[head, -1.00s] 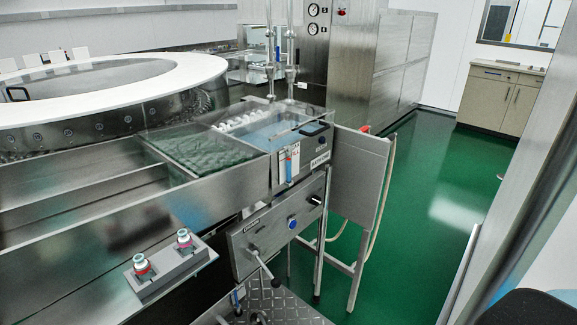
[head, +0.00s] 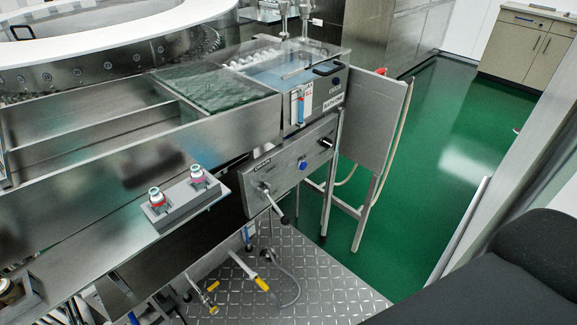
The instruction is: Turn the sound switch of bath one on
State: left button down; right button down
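The steel bath (head: 345,88) with a glass lid stands right of centre in the head view. Its front has a small label too blurred to read surely. Below it is a steel control panel (head: 290,160) with a blue round button (head: 303,165), a dark knob (head: 326,142) at its right end and a lever handle (head: 275,205) lower left. I cannot tell which of these is the sound switch, or its position. Neither of my grippers is in view.
A steel side panel (head: 372,120) on legs stands right of the bath. The green floor (head: 440,150) beyond is clear. A checkered metal plate (head: 325,280) lies below.

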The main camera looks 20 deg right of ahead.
aim_at(327, 142)
jog(key=z, duration=2.05)
jog(key=i+j, duration=0.4)
jog(key=i, duration=0.15)
jog(key=z, duration=0.05)
